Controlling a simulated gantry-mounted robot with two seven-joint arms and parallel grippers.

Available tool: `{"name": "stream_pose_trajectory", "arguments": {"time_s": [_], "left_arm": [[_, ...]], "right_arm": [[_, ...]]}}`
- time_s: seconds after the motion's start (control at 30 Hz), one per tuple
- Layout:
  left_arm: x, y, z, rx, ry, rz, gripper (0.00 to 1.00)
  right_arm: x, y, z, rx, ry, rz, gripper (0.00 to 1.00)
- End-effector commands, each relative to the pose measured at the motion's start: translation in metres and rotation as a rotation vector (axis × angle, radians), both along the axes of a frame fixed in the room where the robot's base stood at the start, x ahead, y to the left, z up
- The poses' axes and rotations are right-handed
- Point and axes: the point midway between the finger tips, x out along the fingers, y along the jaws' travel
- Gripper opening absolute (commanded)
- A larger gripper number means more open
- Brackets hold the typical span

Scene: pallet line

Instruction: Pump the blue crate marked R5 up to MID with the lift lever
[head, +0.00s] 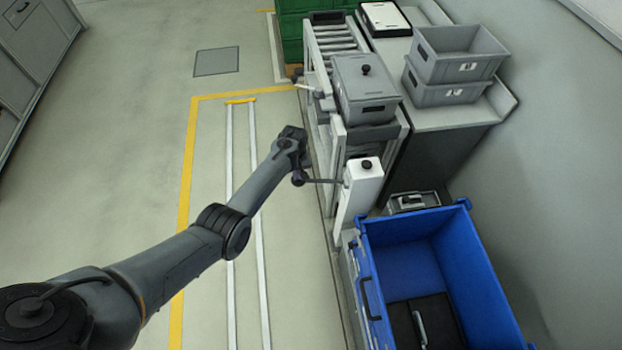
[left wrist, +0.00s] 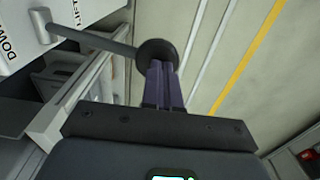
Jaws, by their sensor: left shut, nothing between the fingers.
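The blue crate (head: 455,255) is at the lower right in the head view, with a dark case with a grey handle inside. No R5 mark is readable. A white post (head: 364,178) stands just beyond it, and the lift lever (head: 322,181) sticks out from it to the left, ending in a dark round knob. My left gripper (head: 303,161) is at the knob. In the left wrist view the shut, empty fingers (left wrist: 163,82) meet or nearly meet the knob (left wrist: 157,54); contact is unclear. The post there reads DOWN and LIFT. My right gripper is not visible.
A grey lidded crate (head: 367,88) sits on the roller conveyor (head: 335,38) beyond the post. Stacked grey crates (head: 455,68) stand on the counter at right. A small grey case (head: 412,203) lies behind the blue crate. The floor left of the lever is clear.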

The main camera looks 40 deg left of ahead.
Motion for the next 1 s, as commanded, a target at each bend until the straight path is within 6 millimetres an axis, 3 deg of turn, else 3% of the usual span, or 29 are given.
{"name": "stream_pose_trajectory", "arguments": {"time_s": [0.37,1.0], "left_arm": [[0.000,0.000,-0.019,0.000,0.001,0.000,0.00],[-0.004,0.004,-0.033,0.000,0.000,-0.001,0.00]], "right_arm": [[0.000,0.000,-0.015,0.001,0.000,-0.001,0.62],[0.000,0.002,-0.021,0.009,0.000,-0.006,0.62]]}}
